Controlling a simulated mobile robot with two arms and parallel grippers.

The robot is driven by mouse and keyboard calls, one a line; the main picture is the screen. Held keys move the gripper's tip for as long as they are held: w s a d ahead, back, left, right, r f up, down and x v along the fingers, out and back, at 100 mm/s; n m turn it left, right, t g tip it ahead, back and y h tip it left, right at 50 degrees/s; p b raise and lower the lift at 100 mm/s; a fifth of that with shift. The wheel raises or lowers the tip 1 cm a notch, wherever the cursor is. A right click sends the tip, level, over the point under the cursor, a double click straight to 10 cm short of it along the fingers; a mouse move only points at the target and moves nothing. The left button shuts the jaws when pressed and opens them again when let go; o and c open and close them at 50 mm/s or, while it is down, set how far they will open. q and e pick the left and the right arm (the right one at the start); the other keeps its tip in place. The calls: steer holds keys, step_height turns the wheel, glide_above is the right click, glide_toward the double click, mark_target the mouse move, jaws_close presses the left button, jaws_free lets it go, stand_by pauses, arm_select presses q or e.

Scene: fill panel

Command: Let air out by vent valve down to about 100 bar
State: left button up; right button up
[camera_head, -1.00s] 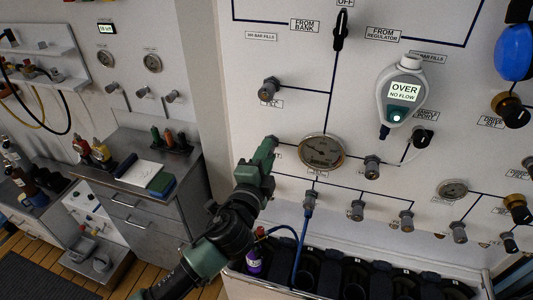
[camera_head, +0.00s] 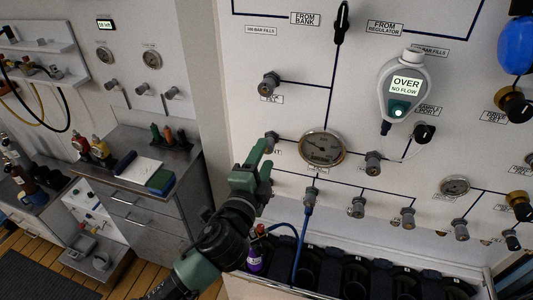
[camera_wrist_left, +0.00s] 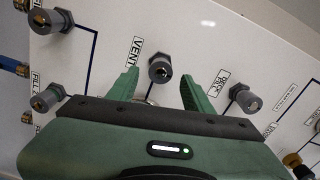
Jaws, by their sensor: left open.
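The vent valve is a grey knob (camera_head: 271,140) on the white panel, left of the round pressure gauge (camera_head: 322,148). In the left wrist view the vent valve (camera_wrist_left: 160,68) sits beside the "VENT" label (camera_wrist_left: 136,52). My left gripper (camera_head: 263,158) is open just in front of and below the valve in the head view. In the wrist view its two green fingers (camera_wrist_left: 160,90) stand apart on either side of the knob, with the knob beyond them, not gripped. The gauge's needle is too small to read exactly. My right gripper is not in view.
Other grey knobs are near, such as the one by the "fill" label (camera_head: 269,84) and one right of the gauge (camera_head: 373,163). A handheld meter (camera_head: 402,88) reads "OVER NO FLOW". A blue hose (camera_head: 299,240) hangs below, above a dark rack.

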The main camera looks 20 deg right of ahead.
arm_select(q)
steer(key=b+v, duration=0.1)
steer(key=v, duration=0.4)
steer(key=shift+w, duration=0.1)
stand_by(1.6)
